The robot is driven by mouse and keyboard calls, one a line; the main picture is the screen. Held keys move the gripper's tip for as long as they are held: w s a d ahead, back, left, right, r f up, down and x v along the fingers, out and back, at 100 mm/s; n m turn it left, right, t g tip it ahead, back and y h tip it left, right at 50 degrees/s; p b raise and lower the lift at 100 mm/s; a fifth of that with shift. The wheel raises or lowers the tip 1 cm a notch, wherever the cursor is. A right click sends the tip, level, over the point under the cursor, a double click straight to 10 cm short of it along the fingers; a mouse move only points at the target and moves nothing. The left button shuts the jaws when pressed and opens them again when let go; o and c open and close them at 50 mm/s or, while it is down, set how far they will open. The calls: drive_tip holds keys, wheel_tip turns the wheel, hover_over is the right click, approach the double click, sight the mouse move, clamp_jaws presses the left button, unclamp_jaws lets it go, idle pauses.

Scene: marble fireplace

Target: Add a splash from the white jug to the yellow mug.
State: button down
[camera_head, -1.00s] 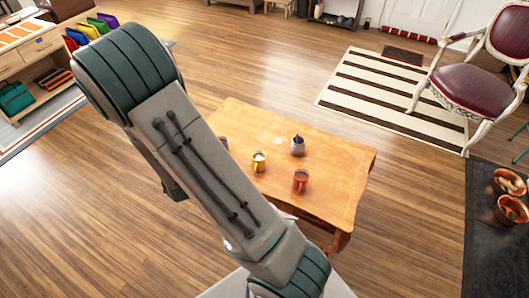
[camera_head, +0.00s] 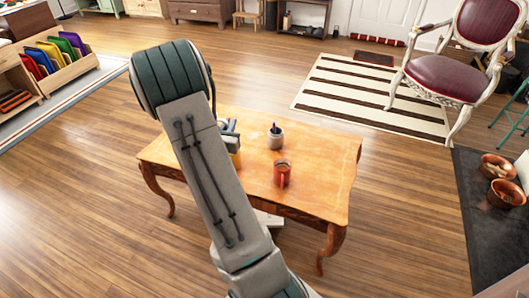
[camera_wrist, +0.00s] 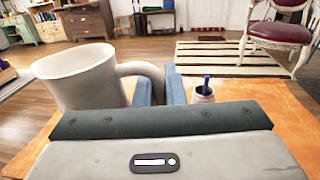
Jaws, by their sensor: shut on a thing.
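The white jug (camera_wrist: 80,78) fills the left of the wrist view. My gripper (camera_wrist: 160,88) is shut on its handle (camera_wrist: 140,70), which runs between the two blue-grey fingers. The jug looks off the table, its rim leaning a little to the left. In the head view my gripper (camera_head: 229,128) shows beside my arm, above the table, and the jug is hidden. A small strip of the yellow mug (camera_head: 236,159) shows just below the fingers; my arm covers the rest of it.
The pot also shows in the wrist view (camera_wrist: 203,95). The table's right part is clear.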

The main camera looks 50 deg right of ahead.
drive_tip(key=s+d+f+n+g+h, duration=0.2)
drive_tip(key=s+d+f+n+g, duration=0.1)
drive_tip(key=d+f, duration=0.5)
drive_tip(key=shift+s+d+f+n+g, duration=0.35)
drive_tip(key=shift+s+d+g, duration=0.25)
drive_tip(key=shift+s, duration=0.4)
idle(0.5)
drive_tip(key=shift+w+a+f, duration=0.2)
drive_tip(key=shift+w+f, duration=0.15)
drive_tip(key=shift+f, duration=0.05)
idle(1.7)
